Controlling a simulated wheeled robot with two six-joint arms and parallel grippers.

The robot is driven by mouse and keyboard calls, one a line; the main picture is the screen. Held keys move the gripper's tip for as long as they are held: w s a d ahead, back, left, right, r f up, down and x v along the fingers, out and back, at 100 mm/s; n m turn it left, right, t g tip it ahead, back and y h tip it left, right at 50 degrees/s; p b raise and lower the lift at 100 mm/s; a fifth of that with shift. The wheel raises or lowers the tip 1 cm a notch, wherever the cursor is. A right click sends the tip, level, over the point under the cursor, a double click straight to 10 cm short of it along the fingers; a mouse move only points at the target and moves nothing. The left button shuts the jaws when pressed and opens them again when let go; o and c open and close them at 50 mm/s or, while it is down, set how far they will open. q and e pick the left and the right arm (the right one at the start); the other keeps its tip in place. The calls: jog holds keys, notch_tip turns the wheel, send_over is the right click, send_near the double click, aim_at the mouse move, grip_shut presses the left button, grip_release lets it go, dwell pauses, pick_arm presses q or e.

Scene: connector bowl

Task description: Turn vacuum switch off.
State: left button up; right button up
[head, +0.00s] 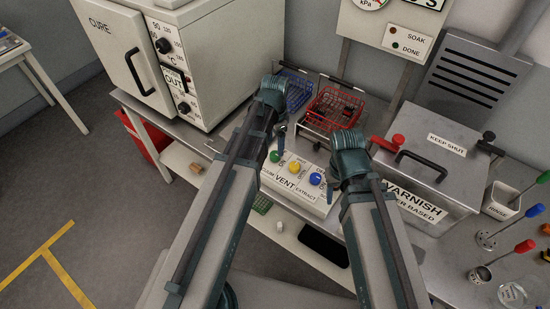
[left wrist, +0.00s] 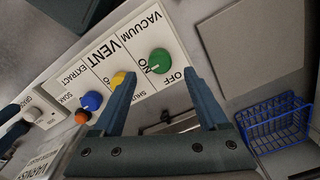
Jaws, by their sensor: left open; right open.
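The white control panel (head: 290,183) stands at the bench front, with a green vacuum knob (head: 274,156), a yellow vent knob (head: 295,168) and a blue extract knob (head: 316,179). In the left wrist view, the green knob (left wrist: 160,60) sits between the words ON and OFF; its pale mark seems to face ON. My left gripper (left wrist: 160,80) is open and empty; its fingertips are near the green knob, one beside the yellow knob (left wrist: 118,78). In the head view, my right gripper (head: 331,190) is mostly hidden by its wrist, near the blue knob.
A blue wire basket (head: 297,92) and a red wire basket (head: 333,110) stand behind the panel. A curing oven (head: 180,60) is at the left. A lidded varnish tank (head: 430,165) is at the right, with several tools beyond it.

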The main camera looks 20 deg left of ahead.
aim_at(275, 154)
pick_arm(q)
notch_tip(275, 154, down, 5)
jog(key=b, duration=0.4)
pick_arm(e)
notch_tip(275, 154, down, 5)
pick_arm(q)
jog(key=shift+r, duration=0.1)
grip_shut()
